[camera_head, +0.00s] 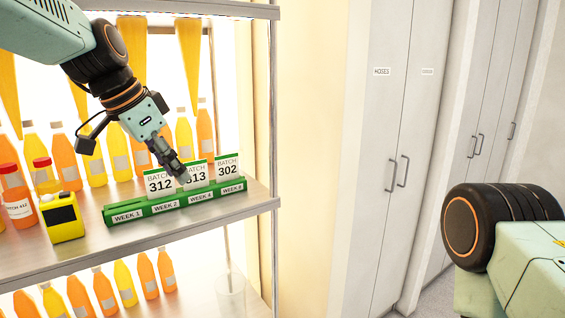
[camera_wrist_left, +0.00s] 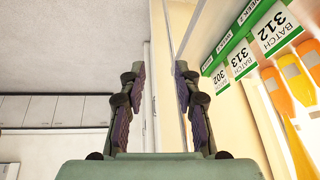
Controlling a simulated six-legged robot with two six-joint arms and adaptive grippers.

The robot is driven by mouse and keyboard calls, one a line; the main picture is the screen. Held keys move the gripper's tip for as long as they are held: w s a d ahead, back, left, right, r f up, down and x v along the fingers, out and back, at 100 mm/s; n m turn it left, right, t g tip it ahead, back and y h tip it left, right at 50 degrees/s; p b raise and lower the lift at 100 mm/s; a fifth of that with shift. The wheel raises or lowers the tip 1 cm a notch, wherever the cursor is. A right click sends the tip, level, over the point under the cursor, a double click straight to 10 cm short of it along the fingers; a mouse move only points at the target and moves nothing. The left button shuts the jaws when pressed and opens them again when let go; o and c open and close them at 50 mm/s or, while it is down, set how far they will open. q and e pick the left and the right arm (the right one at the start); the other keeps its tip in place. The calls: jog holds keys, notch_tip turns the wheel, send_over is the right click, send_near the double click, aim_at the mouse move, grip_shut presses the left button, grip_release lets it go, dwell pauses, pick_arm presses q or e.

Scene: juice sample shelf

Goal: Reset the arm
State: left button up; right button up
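My left gripper (camera_head: 177,168) is over the green week rack (camera_head: 150,210) on the shelf, overlapping the left edge of the batch 313 card (camera_head: 198,176). In the left wrist view its two fingers (camera_wrist_left: 159,75) stand apart with nothing between them. The batch 312 card (camera_head: 160,184) stands left of the gripper and the batch 302 card (camera_head: 227,168) stands at the rack's right end. All three cards also show at the upper right of the left wrist view. My right arm (camera_head: 505,225) is at the right edge; its gripper is out of view.
A yellow device (camera_head: 62,218) and red-capped bottles (camera_head: 17,196) stand left of the rack. Rows of orange and yellow bottles line this shelf and the one below. A shelf post (camera_head: 272,120) stands right of the rack. Grey cabinets (camera_head: 395,130) are further right.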

pick_arm(q)
jog(key=w+a+f+n+t+y, duration=0.2)
jog(key=w+f+n, duration=0.2)
jog(key=w+f, duration=0.1)
jog(key=s+a+f+n+y+b, duration=0.1)
jog(key=s+f+n+b, duration=0.3)
jog(key=f, duration=1.3)
jog(key=s+a+f+n+y+b, duration=0.1)
jog(key=s+f+b, duration=0.5)
jog(key=f, duration=1.1)
jog(key=s+f+g+b, duration=0.3)
jog(key=s+f+b, duration=0.1)
jog(key=s+f, duration=0.9)
jog(key=s+f+g+b, duration=0.3)
jog(key=s+f+b, duration=0.2)
jog(key=s+f, duration=0.9)
jog(key=s+d, duration=0.1)
jog(key=s, duration=0.5)
jog(key=shift+f+n+h+b, duration=0.3)
pick_arm(e)
notch_tip(320, 180, down, 20)
jog(key=shift+w+r, duration=0.2)
jog(key=shift+w, duration=0.2)
